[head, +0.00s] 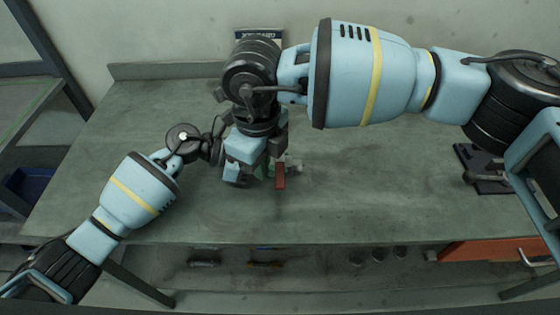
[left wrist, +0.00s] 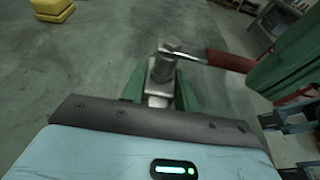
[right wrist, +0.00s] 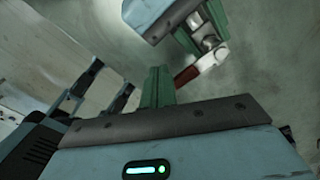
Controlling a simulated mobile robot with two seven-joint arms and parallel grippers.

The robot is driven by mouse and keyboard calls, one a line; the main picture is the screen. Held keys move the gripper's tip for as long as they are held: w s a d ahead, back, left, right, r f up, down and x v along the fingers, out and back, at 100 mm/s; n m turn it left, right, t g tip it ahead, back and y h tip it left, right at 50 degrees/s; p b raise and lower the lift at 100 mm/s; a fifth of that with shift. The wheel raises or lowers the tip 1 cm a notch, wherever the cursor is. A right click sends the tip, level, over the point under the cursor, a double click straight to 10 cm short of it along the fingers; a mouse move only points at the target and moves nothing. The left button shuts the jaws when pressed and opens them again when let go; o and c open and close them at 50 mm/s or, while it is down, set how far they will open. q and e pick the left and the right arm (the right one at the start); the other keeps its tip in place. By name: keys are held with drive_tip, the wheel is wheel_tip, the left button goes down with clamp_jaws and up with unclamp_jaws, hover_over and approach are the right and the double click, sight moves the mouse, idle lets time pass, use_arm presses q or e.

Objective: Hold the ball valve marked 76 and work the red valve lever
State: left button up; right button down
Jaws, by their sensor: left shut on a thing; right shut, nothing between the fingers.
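The ball valve (left wrist: 163,70) is a small silver metal body with a stem on top. My left gripper (left wrist: 160,92) is shut on the valve body, with its green fingers on either side. The red valve lever (left wrist: 230,61) extends to the right from the stem; in the head view the lever (head: 280,176) points toward the front of the table. My right gripper (right wrist: 158,86) is shut and empty. Its fingers are close beside the free end of the lever in the right wrist view; I cannot tell whether they touch. No number 76 is readable.
The green-grey workbench (head: 350,205) is mostly clear in front and to the right. A dark metal fixture (head: 487,170) stands at the right under my right arm. A yellow block (left wrist: 52,9) shows in the left wrist view. An orange drawer (head: 490,250) is below the bench.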

sight(277, 179)
drive_tip(key=shift+f, duration=1.55)
drive_tip(key=shift+s+d, duration=0.1)
drive_tip(key=shift+d, duration=0.05)
drive_tip(key=shift+s+d, duration=0.15)
drive_tip(key=shift+d, duration=0.7)
drive_tip(key=shift+s+d, duration=0.15)
drive_tip(key=shift+d, duration=0.15)
